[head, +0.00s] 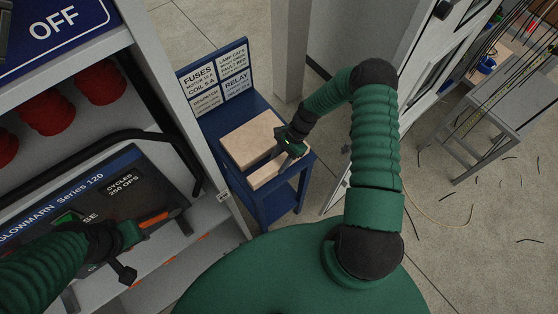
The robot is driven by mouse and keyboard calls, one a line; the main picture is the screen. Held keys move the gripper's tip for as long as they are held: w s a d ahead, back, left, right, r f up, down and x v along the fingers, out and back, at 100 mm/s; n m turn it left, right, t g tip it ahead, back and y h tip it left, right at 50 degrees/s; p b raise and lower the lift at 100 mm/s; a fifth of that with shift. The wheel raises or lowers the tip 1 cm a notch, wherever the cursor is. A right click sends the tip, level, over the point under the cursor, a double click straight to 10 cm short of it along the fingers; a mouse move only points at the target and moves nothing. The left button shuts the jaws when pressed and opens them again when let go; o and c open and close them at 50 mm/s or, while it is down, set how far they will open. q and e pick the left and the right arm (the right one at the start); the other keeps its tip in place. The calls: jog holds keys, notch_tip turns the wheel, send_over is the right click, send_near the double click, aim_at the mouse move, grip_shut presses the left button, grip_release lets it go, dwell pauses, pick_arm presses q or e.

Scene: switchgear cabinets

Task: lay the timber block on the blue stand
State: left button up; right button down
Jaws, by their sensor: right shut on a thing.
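The blue stand (262,110) is in the middle of the head view, with a sign board at its back. A narrow pale timber block (266,174) is at the stand's front edge, level or nearly so. My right gripper (292,152) is shut on its right end, and the fingers hide part of it. I cannot tell whether the block rests fully on the top. A wider pale timber piece (250,138) lies on the stand just behind it. My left gripper (135,232) is at the lower left, before the cabinet panel beside an orange-ended bar; its fingers are unclear.
A grey cabinet (215,190) with red round parts (100,82) and a black bar handle stands close on the left. A grey post (291,50) rises behind the stand. A grey table (490,120) stands at right. Thin dark scraps lie on the floor.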

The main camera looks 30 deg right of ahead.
jog(key=shift+f, duration=0.1)
dwell(0.3)
jog(key=shift+f+b, duration=0.3)
jog(key=shift+b, duration=0.1)
jog(key=c, duration=0.8)
grip_release()
jog(key=shift+o, duration=0.2)
